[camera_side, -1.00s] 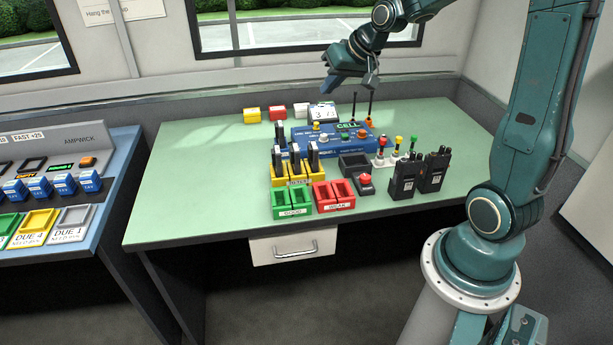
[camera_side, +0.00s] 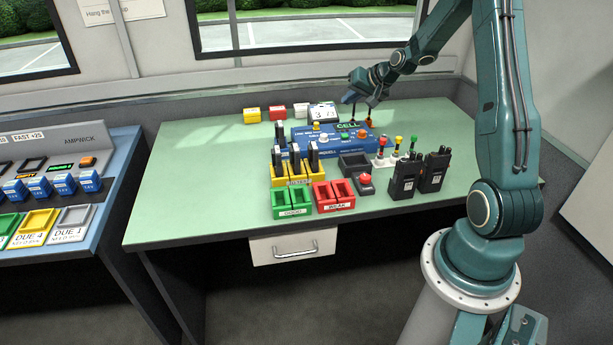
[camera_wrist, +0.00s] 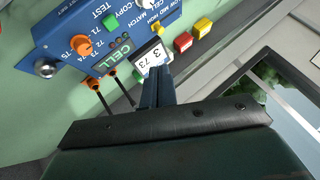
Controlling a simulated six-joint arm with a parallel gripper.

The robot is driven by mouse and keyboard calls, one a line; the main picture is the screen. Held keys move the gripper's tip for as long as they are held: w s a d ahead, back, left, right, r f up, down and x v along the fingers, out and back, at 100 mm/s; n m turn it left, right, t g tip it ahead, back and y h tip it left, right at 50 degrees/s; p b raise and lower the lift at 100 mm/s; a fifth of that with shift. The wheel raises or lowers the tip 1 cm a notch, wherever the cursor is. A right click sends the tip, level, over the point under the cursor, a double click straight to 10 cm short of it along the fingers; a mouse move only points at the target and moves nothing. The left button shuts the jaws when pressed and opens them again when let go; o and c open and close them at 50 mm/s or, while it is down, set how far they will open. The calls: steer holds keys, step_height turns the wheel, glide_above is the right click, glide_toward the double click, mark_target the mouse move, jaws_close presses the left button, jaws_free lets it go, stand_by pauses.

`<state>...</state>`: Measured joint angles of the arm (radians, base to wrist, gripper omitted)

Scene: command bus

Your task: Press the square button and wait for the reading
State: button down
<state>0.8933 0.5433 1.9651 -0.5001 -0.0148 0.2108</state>
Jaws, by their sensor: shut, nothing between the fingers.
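A blue console (camera_side: 307,141) stands on the green table, with a green CELL display (camera_side: 348,126). Its green square button (camera_wrist: 110,21) shows near the words TEST and COPY in the wrist view; the side view shows a green button (camera_side: 345,137) on the console's front half. An orange knob (camera_wrist: 82,45) with numbers around it sits nearby. A small display card (camera_wrist: 151,54) reads "3 73" in the wrist view, partly covered by my fingers. My gripper (camera_side: 363,100) is shut and empty, above the console's back right, apart from the square button.
The table's left side is clear.

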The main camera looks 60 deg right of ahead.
mark_target(348, 136)
steer(key=shift+d+f, duration=0.15)
steer(key=shift+f, duration=0.1)
stand_by(0.3)
steer(key=shift+f, duration=4.25)
steer(key=shift+f, duration=0.75)
steer(key=shift+r, duration=0.75)
steer(key=shift+r, duration=0.1)
steer(key=shift+r, duration=2.45)
